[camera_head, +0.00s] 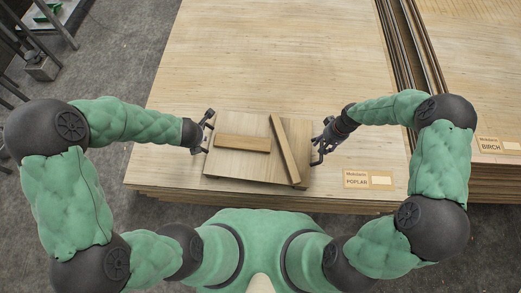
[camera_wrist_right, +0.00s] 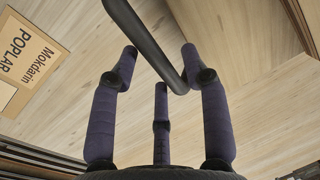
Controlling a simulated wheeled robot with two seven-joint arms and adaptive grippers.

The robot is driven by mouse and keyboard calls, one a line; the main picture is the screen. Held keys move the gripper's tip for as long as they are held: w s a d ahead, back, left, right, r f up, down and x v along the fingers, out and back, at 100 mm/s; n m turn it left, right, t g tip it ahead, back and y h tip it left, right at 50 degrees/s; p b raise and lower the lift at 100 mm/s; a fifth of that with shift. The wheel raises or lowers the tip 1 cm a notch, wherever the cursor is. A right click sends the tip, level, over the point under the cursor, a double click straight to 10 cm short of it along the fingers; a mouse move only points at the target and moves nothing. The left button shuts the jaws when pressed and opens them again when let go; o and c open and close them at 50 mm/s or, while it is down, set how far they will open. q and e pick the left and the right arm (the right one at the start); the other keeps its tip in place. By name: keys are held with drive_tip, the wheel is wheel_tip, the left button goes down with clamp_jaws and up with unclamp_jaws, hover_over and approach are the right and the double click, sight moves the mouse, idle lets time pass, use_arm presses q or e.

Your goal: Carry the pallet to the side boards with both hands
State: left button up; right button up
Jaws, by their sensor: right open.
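The pallet (camera_head: 222,172) is a square wooden board lying on the front part of the POPLAR stack. Two loose wooden pieces rest on it: a short flat one (camera_head: 241,143) and a longer one (camera_head: 284,150) set at a slant. My left gripper (camera_head: 206,132) is at the pallet's left edge; its fingers are too small to read. My right gripper (camera_head: 317,147) is open, just beyond the pallet's right edge. In the right wrist view, a dark round bar (camera_wrist_right: 143,38) runs between its spread fingers (camera_wrist_right: 160,75). I cannot tell what the bar is fixed to.
The POPLAR stack (camera_head: 265,60) is wide, with bare veneer behind the pallet. Its label (camera_head: 369,180) lies at the front right. The BIRCH stack (camera_head: 475,70) stands to the right, past dark upright edges (camera_head: 408,50). Metal legs and a block (camera_head: 41,67) stand at the far left.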

wheel_tip(320, 180, up, 10)
drive_tip(key=d, duration=0.2)
drive_tip(key=shift+s, duration=0.1)
idle(0.6)
